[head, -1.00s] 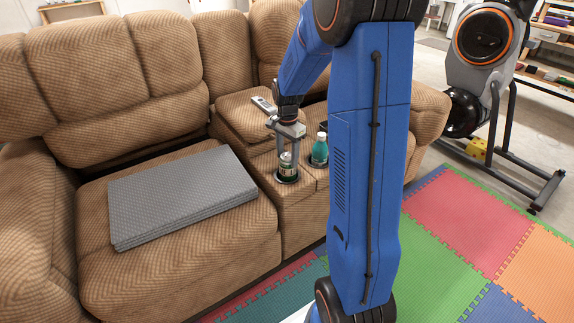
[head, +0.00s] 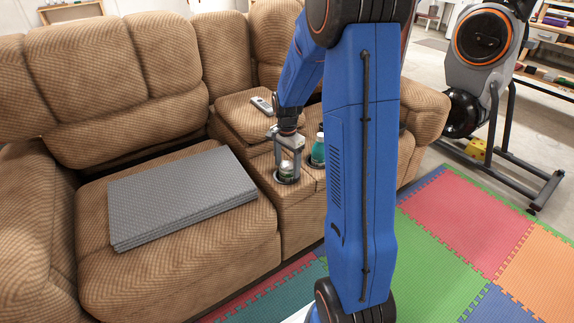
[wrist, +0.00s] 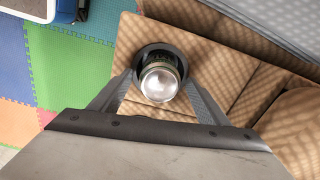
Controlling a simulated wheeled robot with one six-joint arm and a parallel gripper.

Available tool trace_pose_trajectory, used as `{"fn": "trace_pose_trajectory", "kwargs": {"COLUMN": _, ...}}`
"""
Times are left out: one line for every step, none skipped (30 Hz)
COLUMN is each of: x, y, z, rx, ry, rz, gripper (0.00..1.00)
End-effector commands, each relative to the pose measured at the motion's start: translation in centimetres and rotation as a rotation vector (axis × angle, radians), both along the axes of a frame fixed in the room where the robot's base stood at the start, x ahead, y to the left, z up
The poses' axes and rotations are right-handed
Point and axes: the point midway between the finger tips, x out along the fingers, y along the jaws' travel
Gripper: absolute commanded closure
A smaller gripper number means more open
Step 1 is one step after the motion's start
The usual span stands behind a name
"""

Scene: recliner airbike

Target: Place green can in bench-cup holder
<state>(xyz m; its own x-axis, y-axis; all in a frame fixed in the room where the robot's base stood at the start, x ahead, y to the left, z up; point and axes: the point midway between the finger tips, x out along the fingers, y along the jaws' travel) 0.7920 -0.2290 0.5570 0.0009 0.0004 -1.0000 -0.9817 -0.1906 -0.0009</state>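The green can (head: 286,171) has a silver top and a dark green side. It stands upright in a cup holder in the couch's centre console (head: 291,206). In the wrist view the can (wrist: 160,84) sits inside the holder's dark ring (wrist: 146,51). My gripper (head: 288,168) points down over the can, with one finger on each side. In the wrist view the gripper (wrist: 160,82) shows small gaps between its fingers and the can, so it looks open around it. The fingers partly hide the can in the head view.
A teal bottle (head: 318,151) stands in the neighbouring holder, partly behind my arm. A grey remote (head: 262,105) lies on the seat behind. Grey folded mats (head: 183,194) cover the left seat. The coloured foam floor (head: 470,225) on the right is clear.

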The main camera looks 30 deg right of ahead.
Motion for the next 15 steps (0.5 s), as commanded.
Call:
{"fn": "trace_pose_trajectory", "kwargs": {"x": 0.0, "y": 0.0, "z": 0.0, "rx": 0.000, "ry": 0.000, "rz": 0.000, "gripper": 0.31}}
{"fn": "trace_pose_trajectory", "kwargs": {"x": 0.0, "y": 0.0, "z": 0.0, "rx": 0.000, "ry": 0.000, "rz": 0.000, "gripper": 0.31}}
{"fn": "trace_pose_trajectory", "kwargs": {"x": 0.0, "y": 0.0, "z": 0.0, "rx": 0.000, "ry": 0.000, "rz": 0.000, "gripper": 0.31}}
{"fn": "trace_pose_trajectory", "kwargs": {"x": 0.0, "y": 0.0, "z": 0.1, "rx": 0.000, "ry": 0.000, "rz": 0.000, "gripper": 0.31}}
{"fn": "trace_pose_trajectory", "kwargs": {"x": 0.0, "y": 0.0, "z": 0.1, "rx": 0.000, "ry": 0.000, "rz": 0.000, "gripper": 0.31}}
{"fn": "trace_pose_trajectory", "kwargs": {"x": 0.0, "y": 0.0, "z": 0.3, "rx": 0.000, "ry": 0.000, "rz": 0.000, "gripper": 0.31}}
{"fn": "trace_pose_trajectory", "kwargs": {"x": 0.0, "y": 0.0, "z": 0.5, "rx": 0.000, "ry": -0.001, "rz": 0.000, "gripper": 0.31}}
{"fn": "trace_pose_trajectory", "kwargs": {"x": 0.0, "y": 0.0, "z": 0.8, "rx": -0.001, "ry": -0.001, "rz": 0.000, "gripper": 0.31}}
{"fn": "trace_pose_trajectory", "kwargs": {"x": 0.1, "y": 0.0, "z": 1.3, "rx": -0.001, "ry": -0.003, "rz": 0.000, "gripper": 0.31}}
{"fn": "trace_pose_trajectory", "kwargs": {"x": 0.1, "y": 0.0, "z": 1.7, "rx": -0.001, "ry": -0.004, "rz": 0.000, "gripper": 0.31}}
{"fn": "trace_pose_trajectory", "kwargs": {"x": 0.1, "y": 0.0, "z": 2.2, "rx": -0.001, "ry": -0.004, "rz": 0.000, "gripper": 0.31}}
{"fn": "trace_pose_trajectory", "kwargs": {"x": 0.1, "y": 0.0, "z": 2.8, "rx": -0.001, "ry": -0.004, "rz": 0.000, "gripper": 0.31}}
{"fn": "trace_pose_trajectory", "kwargs": {"x": 0.1, "y": 0.0, "z": 3.4, "rx": -0.001, "ry": -0.004, "rz": 0.000, "gripper": 0.31}}
{"fn": "trace_pose_trajectory", "kwargs": {"x": 0.1, "y": 0.0, "z": 4.0, "rx": -0.001, "ry": -0.003, "rz": 0.000, "gripper": 0.31}}
{"fn": "trace_pose_trajectory", "kwargs": {"x": 0.1, "y": 0.0, "z": 4.8, "rx": -0.001, "ry": -0.005, "rz": 0.000, "gripper": 0.31}}
